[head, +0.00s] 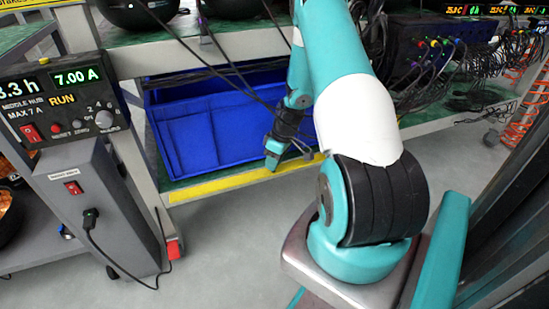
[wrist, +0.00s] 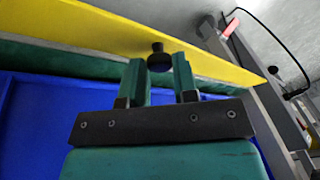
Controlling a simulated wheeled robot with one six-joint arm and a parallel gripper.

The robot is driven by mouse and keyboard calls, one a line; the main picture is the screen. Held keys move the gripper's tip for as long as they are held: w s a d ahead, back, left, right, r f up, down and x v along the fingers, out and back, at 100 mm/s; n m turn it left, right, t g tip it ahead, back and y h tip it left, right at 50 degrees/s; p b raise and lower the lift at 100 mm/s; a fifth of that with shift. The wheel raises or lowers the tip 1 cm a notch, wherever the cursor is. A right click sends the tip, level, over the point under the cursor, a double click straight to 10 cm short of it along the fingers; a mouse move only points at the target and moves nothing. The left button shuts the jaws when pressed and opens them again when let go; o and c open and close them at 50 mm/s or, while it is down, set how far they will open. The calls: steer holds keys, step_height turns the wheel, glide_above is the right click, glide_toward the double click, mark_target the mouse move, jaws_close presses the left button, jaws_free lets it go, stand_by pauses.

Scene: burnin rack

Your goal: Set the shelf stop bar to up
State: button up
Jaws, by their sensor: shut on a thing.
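The shelf stop bar (head: 222,183) is a long yellow strip along the front edge of the lower shelf, low in front of the blue bin. In the wrist view the yellow bar (wrist: 110,32) crosses the top of the picture at a slant. A small black knob (wrist: 158,58) stands out from the bar's lower edge. My gripper (head: 272,165) is at the bar, right of its middle. Its two teal fingers (wrist: 160,75) are on either side of the knob and shut on it. In the head view the knob is hidden by the fingers.
A blue bin (head: 205,140) sits on the green shelf just behind the bar. Black cables (head: 235,65) hang in front of the bin. The grey floor (head: 235,240) before the shelf is clear.

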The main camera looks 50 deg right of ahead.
steer(key=shift+d, duration=0.1)
steer(key=o, duration=0.9)
steer(key=shift+o, duration=0.2)
steer(key=p+v, duration=0.4)
steer(key=v, duration=0.8)
